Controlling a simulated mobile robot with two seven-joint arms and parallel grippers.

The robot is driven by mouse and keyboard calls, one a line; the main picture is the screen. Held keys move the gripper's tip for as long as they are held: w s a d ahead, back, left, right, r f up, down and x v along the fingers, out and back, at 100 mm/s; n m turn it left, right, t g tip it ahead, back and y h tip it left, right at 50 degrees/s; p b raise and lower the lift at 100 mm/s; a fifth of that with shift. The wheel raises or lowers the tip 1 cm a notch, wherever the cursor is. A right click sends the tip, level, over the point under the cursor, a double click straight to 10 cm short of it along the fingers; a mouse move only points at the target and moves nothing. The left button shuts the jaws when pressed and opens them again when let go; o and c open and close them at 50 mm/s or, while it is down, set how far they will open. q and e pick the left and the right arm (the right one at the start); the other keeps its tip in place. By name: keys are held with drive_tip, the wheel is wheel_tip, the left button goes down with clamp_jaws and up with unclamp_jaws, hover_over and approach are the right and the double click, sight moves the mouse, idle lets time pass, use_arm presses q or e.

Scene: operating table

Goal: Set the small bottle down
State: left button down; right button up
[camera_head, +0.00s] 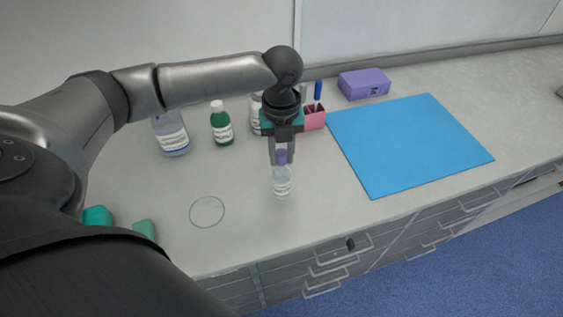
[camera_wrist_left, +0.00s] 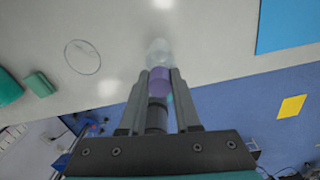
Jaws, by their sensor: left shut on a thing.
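The small bottle (camera_head: 282,181) is clear with a purple cap and a pale label. My left gripper (camera_head: 281,156) is shut on its purple cap from above, and the bottle hangs upright below the fingers. In the left wrist view the cap (camera_wrist_left: 160,82) sits between the two fingers (camera_wrist_left: 160,90), with the clear body beyond it. The bottle is over the pale counter (camera_head: 250,235), near its front part. I cannot tell whether its base touches the counter. My right gripper is in neither view.
A thin circle (camera_head: 207,212) is on the counter left of the bottle. A blue mat (camera_head: 410,145) lies to the right. Behind stand a green bottle (camera_head: 221,125), a larger clear bottle (camera_head: 171,135), a pink pen holder (camera_head: 313,118) and a purple box (camera_head: 364,83). Green blocks (camera_head: 98,215) lie left.

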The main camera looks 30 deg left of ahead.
sight(281, 164)
use_arm(q)
drive_tip(key=shift+f, duration=1.75)
drive_tip(key=c, duration=0.6)
unclamp_jaws()
wheel_tip(281, 164, up, 12)
drive_tip(key=shift+r, duration=0.2)
